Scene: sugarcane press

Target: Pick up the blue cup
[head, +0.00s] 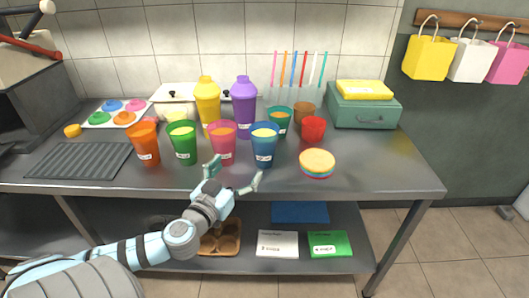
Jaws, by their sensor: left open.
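The blue cup (264,147) stands upright on the metal counter, right of the pink cup (222,143) and in front of the teal cup (279,121). It has a white label and pale yellow contents at its top. My left gripper (236,174) is open and empty in front of the counter edge, its fingers spread left and right. It is below and a little left of the blue cup in the picture, apart from it. My right gripper is not in view.
Green (183,142) and orange (146,142) cups stand to the left. A red cup (312,129) and stacked round lids (317,162) are to the right. Yellow (208,104) and purple (244,105) bottles stand behind. The counter's right front (385,170) is clear.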

